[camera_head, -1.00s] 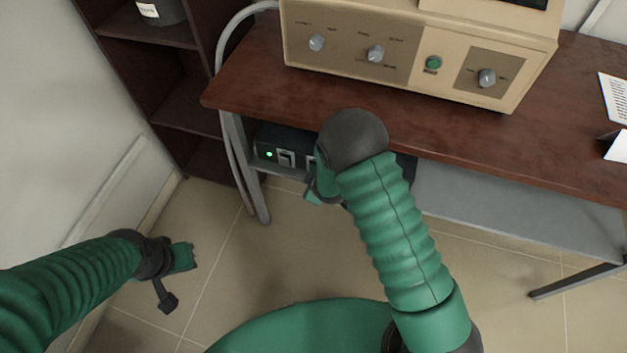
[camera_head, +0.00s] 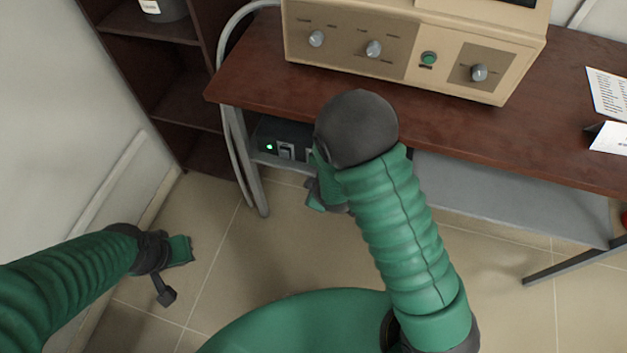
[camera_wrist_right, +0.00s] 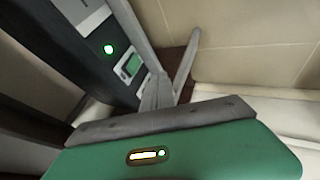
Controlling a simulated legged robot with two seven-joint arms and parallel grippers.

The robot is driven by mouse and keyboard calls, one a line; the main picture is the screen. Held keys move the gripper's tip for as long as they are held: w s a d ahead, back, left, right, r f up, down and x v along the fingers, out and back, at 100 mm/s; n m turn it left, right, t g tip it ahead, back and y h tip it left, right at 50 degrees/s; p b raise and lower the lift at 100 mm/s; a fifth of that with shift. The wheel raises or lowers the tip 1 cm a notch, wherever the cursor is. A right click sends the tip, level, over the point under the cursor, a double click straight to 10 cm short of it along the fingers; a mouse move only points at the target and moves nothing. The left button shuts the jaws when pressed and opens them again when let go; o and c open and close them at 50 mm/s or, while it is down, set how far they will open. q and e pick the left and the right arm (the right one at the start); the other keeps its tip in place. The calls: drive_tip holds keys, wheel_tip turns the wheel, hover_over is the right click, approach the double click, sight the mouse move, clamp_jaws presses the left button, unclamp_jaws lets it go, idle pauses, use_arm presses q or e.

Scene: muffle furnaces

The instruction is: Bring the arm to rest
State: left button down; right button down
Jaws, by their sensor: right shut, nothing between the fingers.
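My right arm (camera_head: 395,230) reaches up from the bottom of the head view, its dark elbow in front of the table edge. My right gripper (camera_head: 318,198) is partly hidden beyond the forearm, below the tabletop near the lower shelf; it is shut and empty. The right wrist view shows a green part of my arm (camera_wrist_right: 190,150) across its bottom, with the power box beyond. My left arm (camera_head: 70,270) comes in from the left. Its gripper (camera_head: 180,252) hangs over bare floor near the wall, with nothing seen in it; its finger opening is unclear.
A beige furnace unit (camera_head: 400,55) with knobs stands on the brown table (camera_head: 470,130). A dark power box (camera_head: 280,138) with a lit green light sits under it, near a table leg (camera_head: 248,180). A dark shelf (camera_head: 185,100) stands left. The floor (camera_head: 225,265) between the arms is clear.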

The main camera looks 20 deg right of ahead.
drive_tip(key=s+d+r+m+g, duration=0.4)
drive_tip(key=s+r+m, duration=0.6)
drive_tip(key=s+r, duration=0.4)
drive_tip(key=w+p+v, duration=0.2)
drive_tip(key=p+v, duration=1.1)
drive_tip(key=p, duration=0.1)
drive_tip(key=shift+d+r+g, duration=0.2)
drive_tip(key=shift+r+g, duration=0.2)
drive_tip(key=c, duration=2.2)
unclamp_jaws()
